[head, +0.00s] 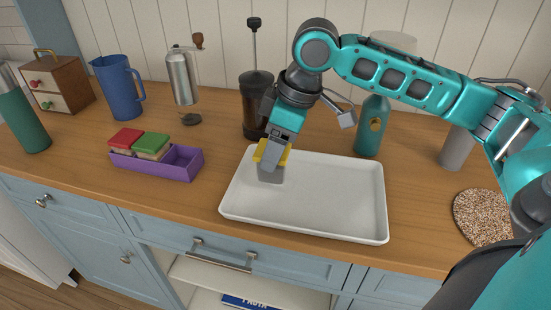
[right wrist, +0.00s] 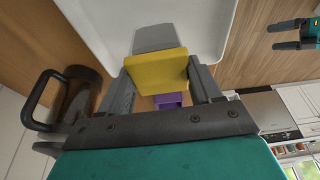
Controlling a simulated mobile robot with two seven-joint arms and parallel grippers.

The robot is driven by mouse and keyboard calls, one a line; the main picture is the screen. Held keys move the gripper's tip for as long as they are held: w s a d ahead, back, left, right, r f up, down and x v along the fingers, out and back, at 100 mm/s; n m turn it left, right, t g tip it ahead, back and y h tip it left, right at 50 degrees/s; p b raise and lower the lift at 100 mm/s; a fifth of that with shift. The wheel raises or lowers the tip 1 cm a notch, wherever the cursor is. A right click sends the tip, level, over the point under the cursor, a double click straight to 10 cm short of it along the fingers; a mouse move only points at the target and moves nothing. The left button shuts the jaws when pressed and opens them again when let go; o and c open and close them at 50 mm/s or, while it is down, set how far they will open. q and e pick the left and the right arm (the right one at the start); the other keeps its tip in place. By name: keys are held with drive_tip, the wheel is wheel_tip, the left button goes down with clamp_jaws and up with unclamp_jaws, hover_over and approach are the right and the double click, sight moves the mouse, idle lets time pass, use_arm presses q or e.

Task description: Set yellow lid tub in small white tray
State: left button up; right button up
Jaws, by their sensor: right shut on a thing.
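The yellow lid tub has a yellow lid (head: 259,152) and a grey body (head: 270,174). My right gripper (head: 272,158) is shut on it, with the fingers on either side of the yellow lid (right wrist: 157,72) in the right wrist view. The small white tray (head: 330,200) lies on the counter and is otherwise empty. The tub is at the tray's left back part, inside its outline; I cannot tell whether it touches the tray floor. My left gripper (right wrist: 288,35) shows at the upper right of the right wrist view, open and empty, away from the tub.
A purple box (head: 185,165) left of the tray holds a red-lidded tub (head: 126,138) and a green-lidded tub (head: 151,142). A French press (head: 255,95) stands close behind the tray. A teal bottle (head: 371,128) is behind its right side. A round speckled mat (head: 480,217) lies at right.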

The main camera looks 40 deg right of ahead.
wheel_tip(320, 180, down, 3)
drive_tip(key=shift+r, duration=0.1)
use_arm(q)
drive_tip(key=shift+w+d+r, duration=0.4)
drive_tip(key=shift+w, duration=0.05)
use_arm(e)
drive_tip(key=o, duration=1.1)
use_arm(q)
drive_tip(key=shift+s+a+f, duration=0.2)
drive_tip(key=shift+s+f, duration=0.05)
drive_tip(key=shift+f, duration=0.2)
drive_tip(key=shift+s+a+r+p, duration=0.1)
drive_tip(key=shift+a+r+p, duration=0.05)
drive_tip(key=shift+r+p, duration=0.45)
drive_tip(key=shift+s+a+r+p, duration=0.1)
drive_tip(key=shift+a+r+p, duration=0.05)
drive_tip(key=shift+r+p, duration=0.35)
use_arm(e)
drive_tip(key=v, duration=1.2)
drive_tip(key=shift+d, duration=0.1)
use_arm(q)
drive_tip(key=shift+d+f, duration=0.1)
